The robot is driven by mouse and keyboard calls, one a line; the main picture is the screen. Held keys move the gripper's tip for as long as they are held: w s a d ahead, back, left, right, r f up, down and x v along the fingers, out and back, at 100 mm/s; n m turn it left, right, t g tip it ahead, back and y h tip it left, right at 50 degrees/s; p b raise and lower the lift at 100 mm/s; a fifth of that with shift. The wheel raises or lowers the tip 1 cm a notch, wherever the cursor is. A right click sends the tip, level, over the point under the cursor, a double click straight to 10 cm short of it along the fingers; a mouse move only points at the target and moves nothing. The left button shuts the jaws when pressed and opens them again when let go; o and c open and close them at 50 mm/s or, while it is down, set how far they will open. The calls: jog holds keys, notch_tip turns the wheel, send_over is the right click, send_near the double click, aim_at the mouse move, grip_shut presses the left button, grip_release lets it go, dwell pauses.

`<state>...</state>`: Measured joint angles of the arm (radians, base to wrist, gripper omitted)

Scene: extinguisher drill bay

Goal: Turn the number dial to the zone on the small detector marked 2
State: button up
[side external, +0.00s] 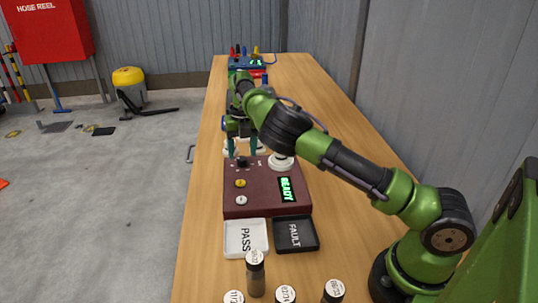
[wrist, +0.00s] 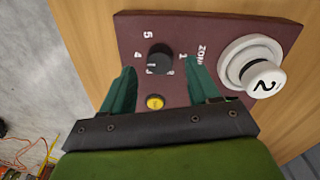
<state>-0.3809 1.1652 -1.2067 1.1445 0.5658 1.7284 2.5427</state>
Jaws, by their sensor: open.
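The black number dial (wrist: 159,57) stands on the maroon panel (wrist: 205,22), with 5 and 4 printed to its left and a 1 to its right. A pale mark shows on the dial's lower edge; I cannot tell which number it selects. My gripper (wrist: 160,75) is open, its teal fingers on either side of the dial, apart from it as far as I can see. In the side external view my gripper (side external: 242,148) is above the dial (side external: 242,162). The white detector marked 2 (wrist: 262,80) sits right of the dial; it also appears in the side external view (side external: 283,161).
The panel has a yellow button (side external: 240,183), a white button (side external: 241,200) and a green READY display (side external: 287,189). A white PASS tray (side external: 230,250) and black FAULT tray (side external: 310,246) lie in front, with several labelled cylinders nearer. A blue device (side external: 247,62) stands at the far end.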

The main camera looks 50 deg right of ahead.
jog(key=shift+f, duration=1.25)
jog(key=shift+w, duration=0.1)
jog(key=c, duration=1)
